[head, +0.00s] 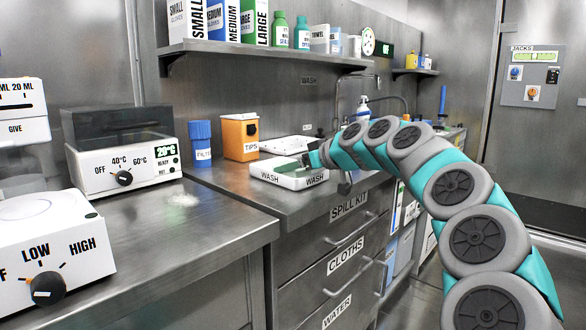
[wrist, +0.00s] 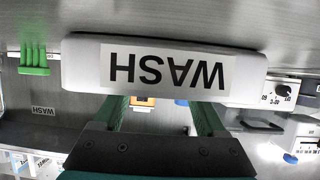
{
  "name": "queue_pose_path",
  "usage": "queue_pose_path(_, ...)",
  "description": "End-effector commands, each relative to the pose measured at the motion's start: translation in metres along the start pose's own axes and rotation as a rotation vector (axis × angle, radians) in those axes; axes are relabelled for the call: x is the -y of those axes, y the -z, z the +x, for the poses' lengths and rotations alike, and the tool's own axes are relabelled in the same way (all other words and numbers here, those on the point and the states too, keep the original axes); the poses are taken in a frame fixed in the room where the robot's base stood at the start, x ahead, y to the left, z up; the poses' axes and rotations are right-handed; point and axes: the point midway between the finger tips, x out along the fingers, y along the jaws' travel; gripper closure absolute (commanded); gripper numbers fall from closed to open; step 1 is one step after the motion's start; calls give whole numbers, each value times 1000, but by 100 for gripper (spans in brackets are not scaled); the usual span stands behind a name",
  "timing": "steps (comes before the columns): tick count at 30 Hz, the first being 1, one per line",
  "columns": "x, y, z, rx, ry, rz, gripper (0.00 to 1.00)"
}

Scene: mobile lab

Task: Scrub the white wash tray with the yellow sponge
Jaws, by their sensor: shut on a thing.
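The white wash tray (head: 276,181) stands on the steel counter, with WASH printed on its sides. In the wrist view, which is upside down, its wall (wrist: 86,62) fills the top middle. My gripper (head: 306,160) reaches over the tray's right wall, its fingertips low inside. The wrist view shows its two green fingers (wrist: 160,108) set apart, their tips hidden behind the wall. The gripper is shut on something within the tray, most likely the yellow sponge. I cannot see the sponge itself in either view.
An orange TIPS box (head: 240,137) and a blue FILTER jar (head: 201,144) stand left of the tray. Another white tray (head: 287,145) lies behind it. A faucet (head: 340,105) rises at the back.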

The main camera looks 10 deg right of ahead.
Motion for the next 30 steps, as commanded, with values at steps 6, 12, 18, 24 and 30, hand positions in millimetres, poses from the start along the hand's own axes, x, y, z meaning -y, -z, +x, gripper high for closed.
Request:
queue_pose_path(6,1,5,15,2,2,0,79)
queue_pose_path(12,1,9,26,3,2,0,79)
queue_pose_path(18,2,8,28,2,3,1,79)
queue_pose_path(24,1,2,19,4,4,1,79)
queue_pose_path(30,1,-2,6,4,4,1,79)
